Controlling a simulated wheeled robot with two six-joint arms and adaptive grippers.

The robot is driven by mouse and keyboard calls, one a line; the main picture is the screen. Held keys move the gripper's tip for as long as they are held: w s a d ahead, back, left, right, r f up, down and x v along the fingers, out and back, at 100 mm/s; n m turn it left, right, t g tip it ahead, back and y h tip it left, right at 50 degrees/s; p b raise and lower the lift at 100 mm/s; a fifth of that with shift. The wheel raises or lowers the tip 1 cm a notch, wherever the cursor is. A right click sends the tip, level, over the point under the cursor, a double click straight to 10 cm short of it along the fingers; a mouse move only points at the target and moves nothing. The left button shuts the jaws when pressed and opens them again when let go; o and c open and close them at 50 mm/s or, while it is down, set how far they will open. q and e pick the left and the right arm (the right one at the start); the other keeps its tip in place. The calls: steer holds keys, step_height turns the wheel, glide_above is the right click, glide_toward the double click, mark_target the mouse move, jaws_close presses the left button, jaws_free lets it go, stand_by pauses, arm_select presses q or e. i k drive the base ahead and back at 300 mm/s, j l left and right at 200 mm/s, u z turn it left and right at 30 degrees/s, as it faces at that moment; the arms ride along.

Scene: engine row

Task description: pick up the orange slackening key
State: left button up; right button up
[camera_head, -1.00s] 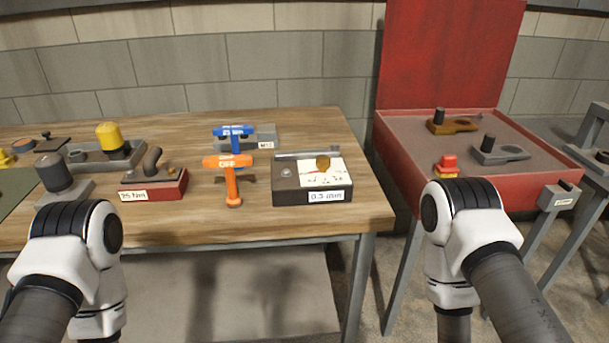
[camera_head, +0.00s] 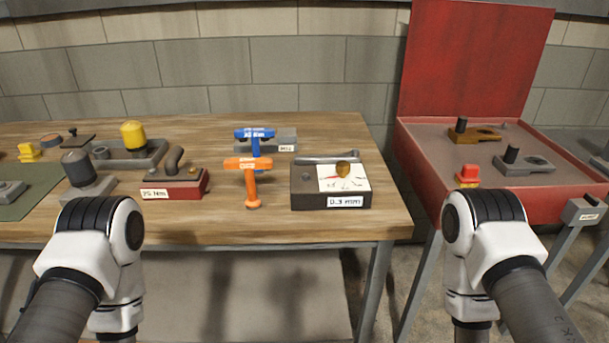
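The orange slackening key (camera_head: 250,179) is a T-shaped tool with a labelled crossbar. It stands upright near the middle of the wooden table, its foot close to the front part of the top. A blue T-shaped key (camera_head: 254,137) stands just behind it and is partly covered by it. My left arm comes in at the lower left and my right arm at the lower right, both in front of the table. Neither gripper shows; only arm links are in view, and nothing is seen touching the key.
Left of the key is a red block labelled 75 Nm (camera_head: 175,186); right of it is a dark box labelled 0.3 mm (camera_head: 302,198). A grey block (camera_head: 283,137) lies behind. A red open case (camera_head: 545,205) stands at the right. Bare wood (camera_head: 225,227) lies in front.

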mark_target(252, 203)
steer(key=i+j+z, duration=0.1)
steer(key=j, duration=0.4)
steer(key=i+j, duration=0.15)
steer(key=j, duration=0.35)
steer(key=i+j+z, duration=0.15)
steer(key=j, duration=0.35)
steer(key=j+z, duration=0.1)
steer(key=j, duration=0.45)
